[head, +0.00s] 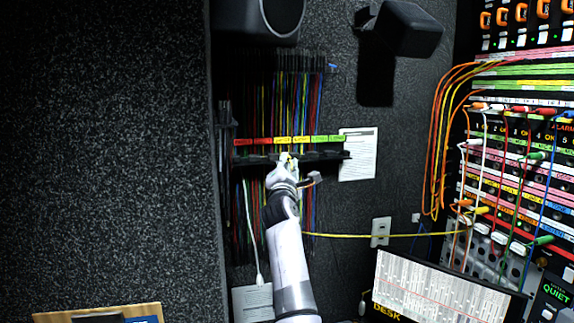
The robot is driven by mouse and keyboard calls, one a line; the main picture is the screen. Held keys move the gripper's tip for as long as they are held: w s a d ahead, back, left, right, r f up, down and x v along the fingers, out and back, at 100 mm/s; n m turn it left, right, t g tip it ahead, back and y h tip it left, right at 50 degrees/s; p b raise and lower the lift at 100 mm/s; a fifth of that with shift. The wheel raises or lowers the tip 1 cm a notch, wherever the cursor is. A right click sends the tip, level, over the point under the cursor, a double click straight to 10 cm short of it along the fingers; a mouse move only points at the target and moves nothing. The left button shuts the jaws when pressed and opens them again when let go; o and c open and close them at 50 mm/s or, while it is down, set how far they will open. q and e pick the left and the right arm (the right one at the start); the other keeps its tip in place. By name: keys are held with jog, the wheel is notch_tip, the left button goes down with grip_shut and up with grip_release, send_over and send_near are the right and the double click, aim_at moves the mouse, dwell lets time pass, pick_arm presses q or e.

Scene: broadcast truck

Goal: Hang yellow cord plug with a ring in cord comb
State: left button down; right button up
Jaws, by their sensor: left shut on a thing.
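The cord comb (330,156) is a dark toothed rail on the back wall, with red, yellow and green labels above it. Many coloured cords hang in it. My left gripper (287,160) reaches up to the comb's front edge near the yellow labels. It is shut on a small yellow plug, mostly hidden by the fingers. A yellow cord (380,236) runs level from behind my arm to the patch panel at right. The plug's ring is too small to make out. I cannot tell whether the plug touches the comb. My right gripper is out of view.
The patch panel (510,170) at right carries several orange, white and green cords. A white cord (250,230) hangs left of my arm. Speakers (258,18) are above. A labelled desk panel (440,290) stands at lower right. A dark padded wall (100,150) fills the left.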

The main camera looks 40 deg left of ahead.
pick_arm(q)
jog(key=shift+f, duration=0.15)
dwell(0.3)
jog(key=c, duration=1.5)
grip_release()
jog(key=shift+a, duration=0.1)
jog(key=shift+o, duration=0.5)
jog(key=o, duration=1)
jog(key=shift+s+d, duration=0.1)
jog(key=shift+d, duration=0.1)
jog(key=shift+s+d+p, duration=0.4)
jog(key=shift+s+d, duration=0.35)
jog(key=shift+d, duration=0.1)
jog(key=shift+s+d, duration=0.15)
jog(key=shift+d, duration=0.05)
